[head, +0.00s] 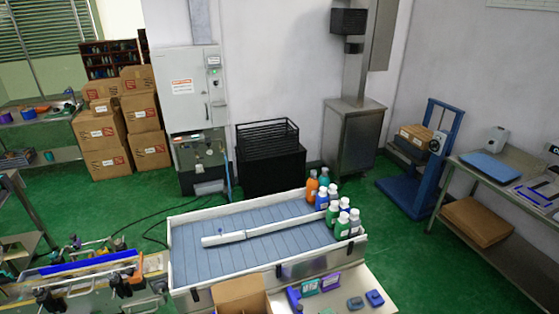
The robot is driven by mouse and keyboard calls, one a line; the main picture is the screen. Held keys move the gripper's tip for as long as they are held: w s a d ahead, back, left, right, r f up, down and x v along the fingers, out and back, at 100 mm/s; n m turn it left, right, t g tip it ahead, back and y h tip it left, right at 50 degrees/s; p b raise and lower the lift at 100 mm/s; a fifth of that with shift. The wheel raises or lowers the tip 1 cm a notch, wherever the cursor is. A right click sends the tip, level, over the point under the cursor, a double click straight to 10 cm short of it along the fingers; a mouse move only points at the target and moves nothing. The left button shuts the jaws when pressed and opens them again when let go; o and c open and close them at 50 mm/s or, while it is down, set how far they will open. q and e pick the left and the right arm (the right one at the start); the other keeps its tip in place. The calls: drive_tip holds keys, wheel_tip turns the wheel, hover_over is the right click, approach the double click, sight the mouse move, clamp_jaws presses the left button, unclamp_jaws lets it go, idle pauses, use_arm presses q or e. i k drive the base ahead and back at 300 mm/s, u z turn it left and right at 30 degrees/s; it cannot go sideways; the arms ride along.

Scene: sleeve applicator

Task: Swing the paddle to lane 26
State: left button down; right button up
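The paddle (238,237) is a long white bar on the blue-grey slatted bed (200,264) of a white-railed table. It lies at a slant, its left end lower in the picture and its thinner right end reaching up toward the bottles. A small blue knob (221,232) shows near its left part. Several bottles stand at the bed's right end, among them an orange one (312,187), a teal one (324,177) and a green one (342,226). The paddle's thin end appears apart from them. I cannot read any lane number. Neither gripper is in view.
An open cardboard box (238,294) and a pale shelf (372,283) with small purple, green and blue items are at the front. A cluttered bench (80,285) stands at left. A black crate (267,132) and steel cabinet (354,134) stand behind.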

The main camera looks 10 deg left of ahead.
sight(222, 239)
drive_tip(key=u, duration=0.05)
drive_tip(key=k, duration=1.05)
drive_tip(key=z, duration=0.6)
drive_tip(key=i, duration=0.85)
drive_tip(key=u, duration=0.45)
drive_tip(key=i, duration=0.7)
drive_tip(key=u, duration=0.5)
